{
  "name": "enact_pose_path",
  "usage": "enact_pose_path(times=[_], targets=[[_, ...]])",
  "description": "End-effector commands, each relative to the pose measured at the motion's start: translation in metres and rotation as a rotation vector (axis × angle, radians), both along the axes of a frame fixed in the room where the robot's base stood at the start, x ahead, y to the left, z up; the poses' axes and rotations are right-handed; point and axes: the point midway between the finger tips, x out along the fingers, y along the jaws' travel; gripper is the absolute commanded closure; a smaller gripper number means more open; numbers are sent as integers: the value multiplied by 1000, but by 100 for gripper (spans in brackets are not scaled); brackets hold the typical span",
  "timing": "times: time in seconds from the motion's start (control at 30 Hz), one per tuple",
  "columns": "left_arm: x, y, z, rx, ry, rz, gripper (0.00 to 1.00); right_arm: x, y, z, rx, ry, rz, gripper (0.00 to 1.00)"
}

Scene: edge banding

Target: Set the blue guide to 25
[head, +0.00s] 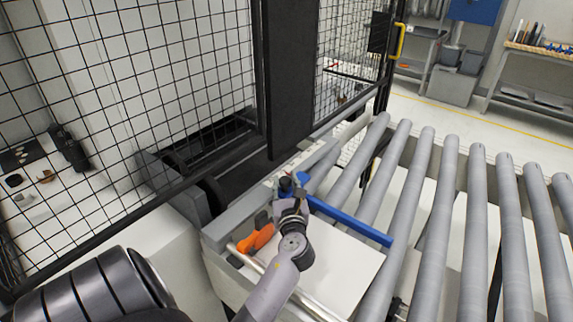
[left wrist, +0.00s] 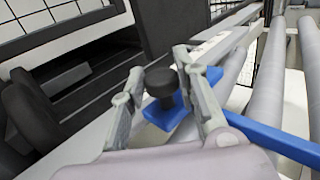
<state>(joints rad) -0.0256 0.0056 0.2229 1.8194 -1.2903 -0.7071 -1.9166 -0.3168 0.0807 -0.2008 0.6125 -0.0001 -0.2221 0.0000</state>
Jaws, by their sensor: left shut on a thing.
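The blue guide (head: 350,220) is a long bar reaching right across the rollers from a block on the side rail. In the left wrist view its bar (left wrist: 275,138) runs to the right, and its block carries a black knob (left wrist: 161,82). My left gripper (head: 289,187) is at the rail end of the guide. In the left wrist view its fingers (left wrist: 165,100) stand on either side of the block and knob, shut on the guide. A pale strip (left wrist: 215,42) lies along the rail beyond; no number is readable. My right gripper is not in view.
Grey rollers (head: 410,195) fill the right side. A white panel (head: 335,270) lies below the guide. An orange handle (head: 257,236) is close left of my left arm. A black mesh fence (head: 190,60) and dark post (head: 290,75) stand behind the rail.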

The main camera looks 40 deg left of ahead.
Motion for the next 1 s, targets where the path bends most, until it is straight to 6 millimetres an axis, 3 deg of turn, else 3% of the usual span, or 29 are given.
enact_pose_path(times=[0.07, 0.1, 0.2, 0.37, 0.73, 1.0], targets=[[0, 0, 0, 3, 2, 0, 100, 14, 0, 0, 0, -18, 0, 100], [0, 0, 0, 3, 2, 0, 70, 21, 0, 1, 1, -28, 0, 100], [0, 0, 0, 3, 2, -1, 64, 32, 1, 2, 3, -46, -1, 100], [0, 0, -1, 2, 2, -1, 53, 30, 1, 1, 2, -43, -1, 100], [-3, -4, -2, 1, 4, -1, 53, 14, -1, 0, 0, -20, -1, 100], [-32, -41, -3, -2, 5, -3, 53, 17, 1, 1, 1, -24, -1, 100]])
